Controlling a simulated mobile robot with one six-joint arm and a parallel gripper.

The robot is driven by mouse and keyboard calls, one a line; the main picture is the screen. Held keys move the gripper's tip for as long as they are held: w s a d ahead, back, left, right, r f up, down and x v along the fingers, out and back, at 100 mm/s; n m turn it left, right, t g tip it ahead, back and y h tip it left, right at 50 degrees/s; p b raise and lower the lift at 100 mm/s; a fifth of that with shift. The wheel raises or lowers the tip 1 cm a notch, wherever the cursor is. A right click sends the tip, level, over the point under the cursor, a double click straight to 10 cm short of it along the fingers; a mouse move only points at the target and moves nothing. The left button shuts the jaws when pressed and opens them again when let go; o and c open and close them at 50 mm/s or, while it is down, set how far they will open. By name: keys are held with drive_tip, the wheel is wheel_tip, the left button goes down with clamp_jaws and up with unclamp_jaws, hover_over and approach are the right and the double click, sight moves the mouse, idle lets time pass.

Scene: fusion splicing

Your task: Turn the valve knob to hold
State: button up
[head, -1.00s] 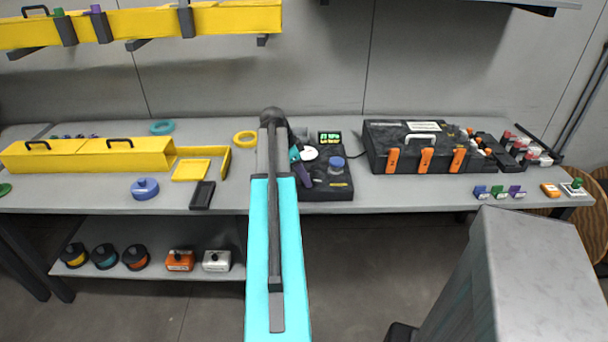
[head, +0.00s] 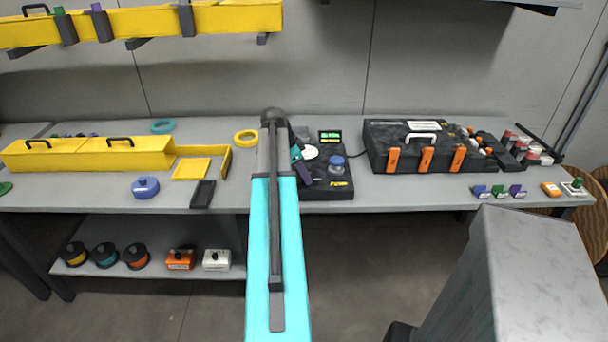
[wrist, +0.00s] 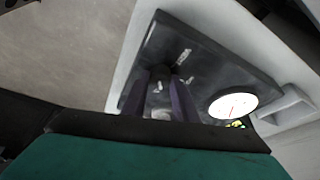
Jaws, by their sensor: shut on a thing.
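A dark panel (head: 340,190) stands on the bench, partly hidden by my cyan arm, with a round white gauge (head: 309,153) on it. In the wrist view, the panel (wrist: 210,60) lies below my gripper (wrist: 162,95), and the gauge (wrist: 233,105) with its thin red needle is to the right. My gripper's dark purple fingers are shut on a small dark grey valve knob (wrist: 159,98) on the panel. In the head view, my gripper (head: 304,174) is over the panel's left part and the knob is hidden.
A blue round cap (head: 337,161) and a green-lit display (head: 330,137) are on the panel, right of my gripper. A black case with orange latches (head: 427,158) is to the right. A yellow tray (head: 191,169) and a black slab (head: 203,194) lie left of my arm.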

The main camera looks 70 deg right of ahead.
drive_tip(key=n, duration=0.1)
drive_tip(key=n+t+h, duration=0.1)
drive_tip(key=n, duration=0.3)
drive_tip(key=shift+s+a+t, duration=0.15)
drive_tip(key=shift+s+t, duration=0.1)
drive_tip(key=shift+t, duration=0.05)
drive_tip(key=n+t, duration=0.1)
drive_tip(key=n, duration=0.2)
drive_tip(key=n+t, duration=0.1)
drive_tip(key=n, duration=0.1)
drive_tip(key=shift+s+n+h, duration=0.1)
drive_tip(key=shift+n+h, duration=0.3)
drive_tip(key=o, duration=1)
drive_tip(key=shift+o, duration=0.2)
drive_tip(key=shift+r, duration=0.1)
drive_tip(key=b+v, duration=0.1)
drive_tip(key=v, duration=1.2)
drive_tip(key=shift+s+r, duration=0.2)
drive_tip(key=shift+r, duration=0.1)
